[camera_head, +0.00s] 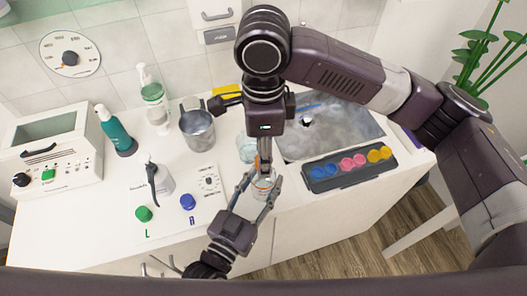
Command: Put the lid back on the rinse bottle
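A small clear bottle with an orange band, seemingly the rinse bottle (263,187), is near the counter's front edge. My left gripper (259,190) reaches up from below with one finger on each side of it, and seems to be shut on it. My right gripper (264,163) points down just above the bottle's top. Its fingers look close together and are seen edge-on. I cannot make out a lid between them or on the bottle, as the fingers cover the bottle's top.
A clear cup (246,149) stands just behind the grippers, and a metal jug (197,128) behind it to the left. A tray (345,180) with coloured lens cases is to the right, before the sink (345,135).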

